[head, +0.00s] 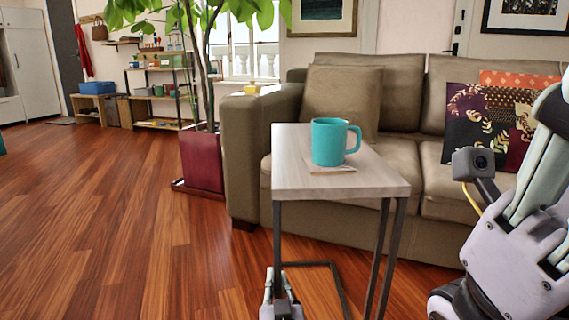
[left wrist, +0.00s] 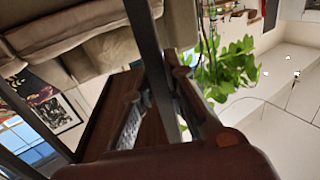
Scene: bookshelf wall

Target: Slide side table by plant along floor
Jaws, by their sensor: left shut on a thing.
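The side table (head: 300,175) has a pale wood top and a dark metal frame. It stands upright on the wood floor in front of the sofa. A teal mug (head: 328,142) stands on a thin coaster (head: 333,169) on its top. The plant (head: 203,60) in a dark red pot (head: 201,160) stands behind and left of the table. My left gripper (head: 279,292) is low at the table's near left leg. In the left wrist view, its fingers (left wrist: 165,105) are shut on a dark metal bar (left wrist: 150,55) of the table. The right gripper's fingers are out of view.
The brown sofa (head: 420,190) stands close behind the table and limits room there. Open wood floor (head: 100,220) lies to the left. A low shelf unit (head: 160,95) stands at the back left. My right arm fills the right edge.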

